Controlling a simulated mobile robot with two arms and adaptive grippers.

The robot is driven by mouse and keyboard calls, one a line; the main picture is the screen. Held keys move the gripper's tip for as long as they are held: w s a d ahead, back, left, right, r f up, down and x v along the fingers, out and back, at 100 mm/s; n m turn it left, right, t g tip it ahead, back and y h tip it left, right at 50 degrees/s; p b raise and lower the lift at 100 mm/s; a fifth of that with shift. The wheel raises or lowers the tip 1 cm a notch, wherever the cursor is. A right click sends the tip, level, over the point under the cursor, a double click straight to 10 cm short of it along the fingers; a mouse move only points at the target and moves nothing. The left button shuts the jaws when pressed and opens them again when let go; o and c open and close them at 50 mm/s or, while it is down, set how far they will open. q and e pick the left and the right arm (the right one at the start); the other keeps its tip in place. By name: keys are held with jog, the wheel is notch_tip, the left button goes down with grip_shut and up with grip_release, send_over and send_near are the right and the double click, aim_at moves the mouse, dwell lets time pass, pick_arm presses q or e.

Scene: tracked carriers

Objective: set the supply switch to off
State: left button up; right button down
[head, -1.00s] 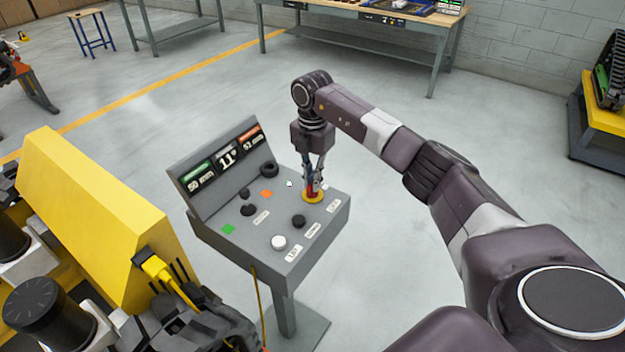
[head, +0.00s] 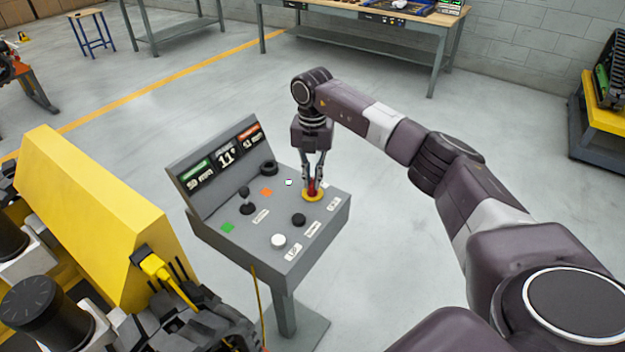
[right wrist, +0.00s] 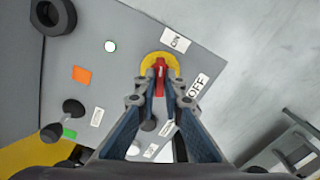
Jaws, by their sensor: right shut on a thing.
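The supply switch is a red handle (head: 313,187) on a round yellow plate (head: 313,197) at the right of the grey console. My right gripper (head: 313,180) points down over it and is shut on the red handle. In the right wrist view the handle (right wrist: 160,80) lies between the fingertips. The ON label (right wrist: 176,41) is above and right of the plate there, and the OFF label (right wrist: 196,88) is to its right. The handle's end between the fingers is partly hidden. My left gripper is not in view.
The console (head: 318,222) also carries a joystick (head: 246,202), a black ring (head: 268,168), a black knob (head: 298,220), a white button (head: 279,241) and a small lit lamp (head: 289,183). A yellow machine (head: 95,215) stands close at left. The floor behind the console is clear.

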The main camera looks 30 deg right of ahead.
aim_at(313, 181)
jog(key=n+b, duration=0.1)
jog(key=n, duration=0.5)
jog(key=shift+n, duration=0.3)
jog(key=n+b, duration=0.1)
jog(key=n, duration=0.5)
jog(key=shift+w+r+n, duration=0.1)
jog(key=shift+n, duration=0.3)
jog(key=c, duration=2)
grip_release()
jog(key=shift+c, duration=0.2)
notch_tip(313, 181, up, 12)
